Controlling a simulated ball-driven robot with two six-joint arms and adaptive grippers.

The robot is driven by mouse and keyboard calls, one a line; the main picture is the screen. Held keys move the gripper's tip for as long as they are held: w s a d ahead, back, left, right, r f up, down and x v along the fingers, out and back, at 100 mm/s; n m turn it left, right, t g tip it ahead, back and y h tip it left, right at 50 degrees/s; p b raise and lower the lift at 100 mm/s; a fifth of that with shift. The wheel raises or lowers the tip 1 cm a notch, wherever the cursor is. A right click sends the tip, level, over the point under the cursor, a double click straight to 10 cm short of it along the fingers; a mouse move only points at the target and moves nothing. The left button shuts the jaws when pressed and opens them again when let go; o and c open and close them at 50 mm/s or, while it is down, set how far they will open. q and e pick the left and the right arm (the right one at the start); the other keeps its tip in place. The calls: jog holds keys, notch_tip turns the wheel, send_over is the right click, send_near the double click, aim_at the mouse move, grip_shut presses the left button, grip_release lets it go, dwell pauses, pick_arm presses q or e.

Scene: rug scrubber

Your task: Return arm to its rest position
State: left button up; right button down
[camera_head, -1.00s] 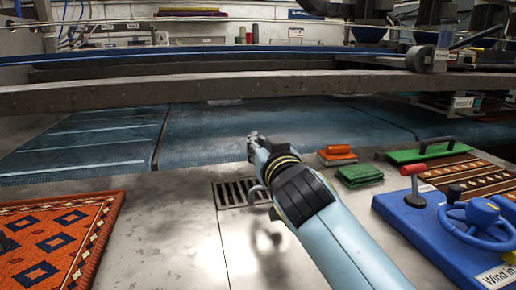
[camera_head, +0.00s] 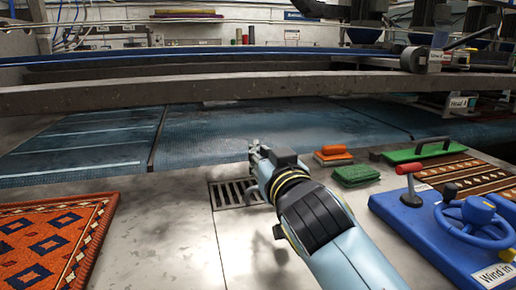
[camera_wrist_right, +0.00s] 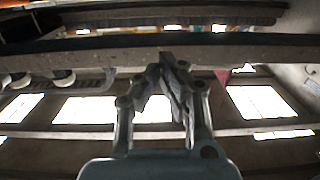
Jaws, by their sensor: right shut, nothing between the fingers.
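My right arm reaches in from the bottom right in the head view. My right gripper (camera_head: 253,148) is shut and empty, held above the grey floor near the drain grate. It also shows in the right wrist view (camera_wrist_right: 168,60), with its fingertips together and nothing between them. My left gripper is in neither view.
An orange patterned rug (camera_head: 50,240) lies at the left. A drain grate (camera_head: 237,193) is under my right gripper. A green sponge (camera_head: 356,175), an orange brush (camera_head: 333,154), a striped brown rug (camera_head: 460,176) and a blue control panel (camera_head: 430,228) are at the right. A grey beam (camera_head: 200,97) crosses behind.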

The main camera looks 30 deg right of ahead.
jog(key=shift+v, duration=1.9)
